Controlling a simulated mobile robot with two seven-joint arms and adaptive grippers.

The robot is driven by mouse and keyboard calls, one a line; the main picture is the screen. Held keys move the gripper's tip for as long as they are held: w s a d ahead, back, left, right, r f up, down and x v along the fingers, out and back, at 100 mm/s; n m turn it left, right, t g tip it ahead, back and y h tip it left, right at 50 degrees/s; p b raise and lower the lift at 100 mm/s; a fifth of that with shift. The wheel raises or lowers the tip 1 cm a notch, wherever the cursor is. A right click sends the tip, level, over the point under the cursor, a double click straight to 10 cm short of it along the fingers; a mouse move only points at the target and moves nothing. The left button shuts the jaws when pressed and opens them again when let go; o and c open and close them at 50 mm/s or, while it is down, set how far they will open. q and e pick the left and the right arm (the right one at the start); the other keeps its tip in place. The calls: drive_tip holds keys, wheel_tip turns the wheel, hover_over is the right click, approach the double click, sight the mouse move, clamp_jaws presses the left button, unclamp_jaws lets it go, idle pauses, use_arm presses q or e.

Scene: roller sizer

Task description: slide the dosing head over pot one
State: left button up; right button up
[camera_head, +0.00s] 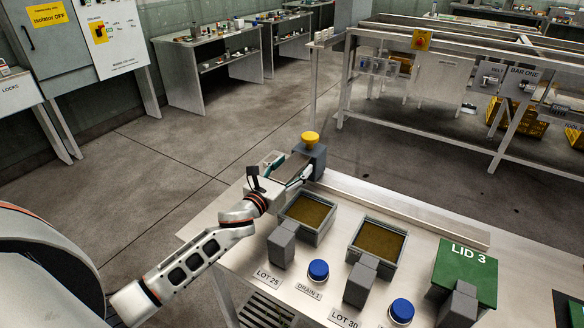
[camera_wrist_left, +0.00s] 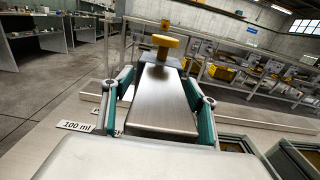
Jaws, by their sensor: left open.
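The dosing head is a grey block (camera_head: 316,160) with a yellow knob (camera_head: 311,138), at the left end of a rail on the bench. In the left wrist view a flat metal bar (camera_wrist_left: 160,100) runs from below the knob (camera_wrist_left: 165,45) toward me. My left gripper (camera_head: 287,170) is open, its teal fingers on either side of this bar; whether they touch it I cannot tell. The leftmost square pot (camera_head: 322,236), filled with brown material, stands just in front of the head, uncovered. It seems to be pot one, though no such label is readable. My right gripper is not in view.
A second brown-filled pot (camera_head: 392,263) and a green lid (camera_head: 466,270) marked LID 3 stand further right. Grey blocks and blue knobs (camera_head: 318,270) line the front. The rail (camera_head: 410,212) runs behind the pots. Floor beyond the bench is clear.

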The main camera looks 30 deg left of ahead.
use_arm(q)
drive_tip(key=s, duration=1.2)
drive_tip(key=shift+a, duration=0.45)
drive_tip(key=shift+d, duration=0.1)
